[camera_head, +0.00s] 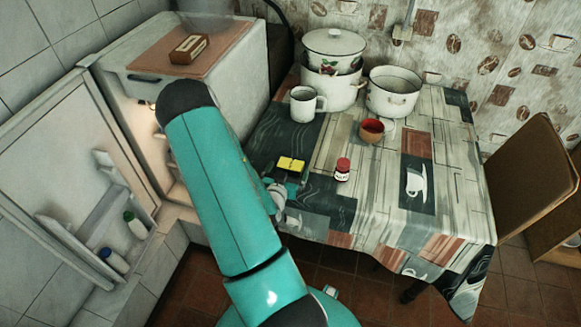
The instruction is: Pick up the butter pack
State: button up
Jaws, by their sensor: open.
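The butter pack, a small yellow block (291,163) with a dark mark on its top, is at the left front part of the table. My gripper (287,177) is right by the near side of the pack, partly hidden behind my teal arm. The gripper is open. Its fingers are small and dark here, so I cannot tell whether they touch the pack or stand around it.
A red-lidded jar (342,169) stands close right of the pack. A white mug (304,103), a red-brown cup (372,130) and enamel pots (394,92) stand farther back. An open fridge (205,75) is left, a chair (533,180) right. The table's right front (390,215) is clear.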

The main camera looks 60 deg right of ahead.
aim_at(288, 169)
jog(key=x, duration=0.3)
jog(key=shift+d, duration=0.3)
jog(key=shift+c, duration=0.4)
jog(key=c, duration=1)
jog(key=shift+c, duration=0.2)
jog(key=shift+w+r, duration=0.1)
